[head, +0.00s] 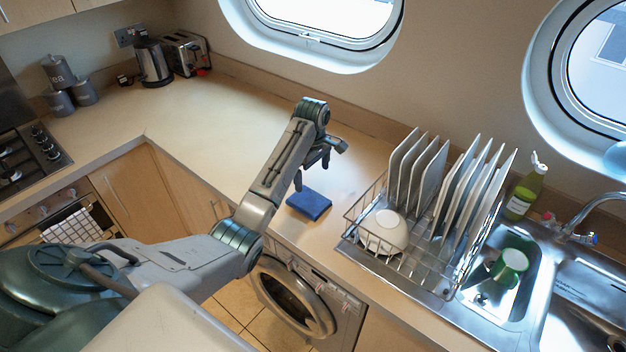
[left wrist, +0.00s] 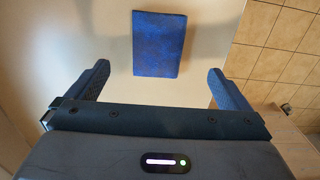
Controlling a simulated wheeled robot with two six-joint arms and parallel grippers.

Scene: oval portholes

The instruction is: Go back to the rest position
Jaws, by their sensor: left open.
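My left arm reaches in from the left in the head view, and its gripper (head: 312,183) hangs above the counter, near a dark blue flat pad (head: 309,204). In the left wrist view my left gripper (left wrist: 158,85) is open, with its two fingers wide apart and nothing between them. The blue pad (left wrist: 158,44) lies flat on the counter beyond the fingertips, apart from them. My right gripper is not in view.
A wire dish rack (head: 372,250) with upright plates and a white bowl (head: 383,231) stands right of the pad. A sink (head: 535,262) holds a green mug (head: 511,265). A kettle (head: 153,62) and toaster (head: 185,52) stand at the back. The counter (head: 215,125) left of the gripper is clear.

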